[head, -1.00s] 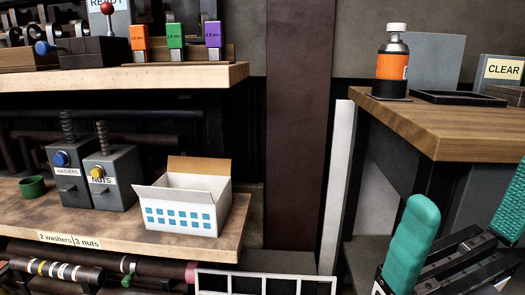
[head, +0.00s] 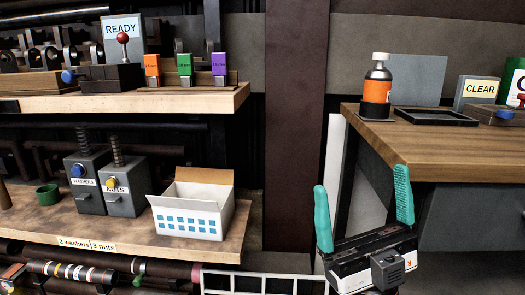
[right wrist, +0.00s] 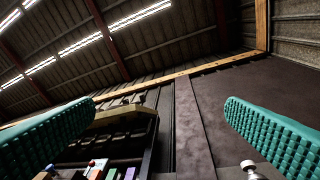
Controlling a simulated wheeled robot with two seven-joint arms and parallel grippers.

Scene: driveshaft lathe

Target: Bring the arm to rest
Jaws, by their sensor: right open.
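My right gripper (head: 363,207) is at the lower right of the head view, in front of the right bench. Its two teal fingers point up and stand wide apart, with nothing between them. In the right wrist view the fingers (right wrist: 160,125) are also spread and empty, with the wall and ceiling beyond. My left gripper is not in view.
The right bench (head: 430,145) holds an orange bottle (head: 377,90), a black tray (head: 437,117) and a CLEAR sign (head: 479,88). On the left lower shelf (head: 150,240) stand a white box (head: 190,215), a washers dispenser (head: 87,190) and a nuts dispenser (head: 122,190).

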